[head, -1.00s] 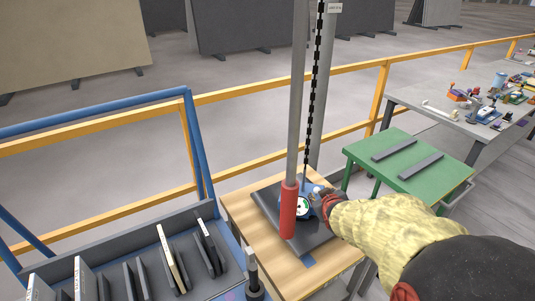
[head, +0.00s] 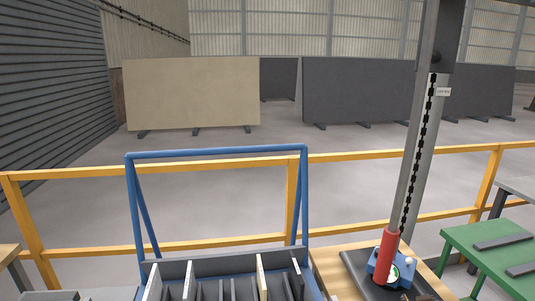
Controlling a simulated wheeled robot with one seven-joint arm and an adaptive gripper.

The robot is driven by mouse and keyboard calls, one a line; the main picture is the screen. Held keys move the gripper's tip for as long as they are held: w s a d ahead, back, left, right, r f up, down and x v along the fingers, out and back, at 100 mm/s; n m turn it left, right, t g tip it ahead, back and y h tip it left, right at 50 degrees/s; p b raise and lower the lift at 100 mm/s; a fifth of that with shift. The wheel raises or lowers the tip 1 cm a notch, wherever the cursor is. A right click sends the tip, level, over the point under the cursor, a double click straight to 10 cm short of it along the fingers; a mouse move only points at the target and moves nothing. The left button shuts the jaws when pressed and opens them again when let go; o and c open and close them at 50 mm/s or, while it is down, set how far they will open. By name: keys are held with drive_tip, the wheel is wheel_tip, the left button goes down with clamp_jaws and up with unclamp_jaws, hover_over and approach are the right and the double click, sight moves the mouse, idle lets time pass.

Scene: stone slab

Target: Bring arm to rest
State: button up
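My gripper is not in the head view now, and no part of my arm shows clearly. A dark slab (head: 354,271) lies on a wooden table (head: 325,262) at the lower right. A blue device with a round white gauge (head: 394,272) sits on the slab.
A blue-framed rack (head: 217,153) with several upright slab pieces stands at bottom centre. A green table (head: 485,265) with two dark bars is at the right. A yellow railing (head: 345,157) runs behind. Large slabs (head: 192,95) stand on the floor beyond.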

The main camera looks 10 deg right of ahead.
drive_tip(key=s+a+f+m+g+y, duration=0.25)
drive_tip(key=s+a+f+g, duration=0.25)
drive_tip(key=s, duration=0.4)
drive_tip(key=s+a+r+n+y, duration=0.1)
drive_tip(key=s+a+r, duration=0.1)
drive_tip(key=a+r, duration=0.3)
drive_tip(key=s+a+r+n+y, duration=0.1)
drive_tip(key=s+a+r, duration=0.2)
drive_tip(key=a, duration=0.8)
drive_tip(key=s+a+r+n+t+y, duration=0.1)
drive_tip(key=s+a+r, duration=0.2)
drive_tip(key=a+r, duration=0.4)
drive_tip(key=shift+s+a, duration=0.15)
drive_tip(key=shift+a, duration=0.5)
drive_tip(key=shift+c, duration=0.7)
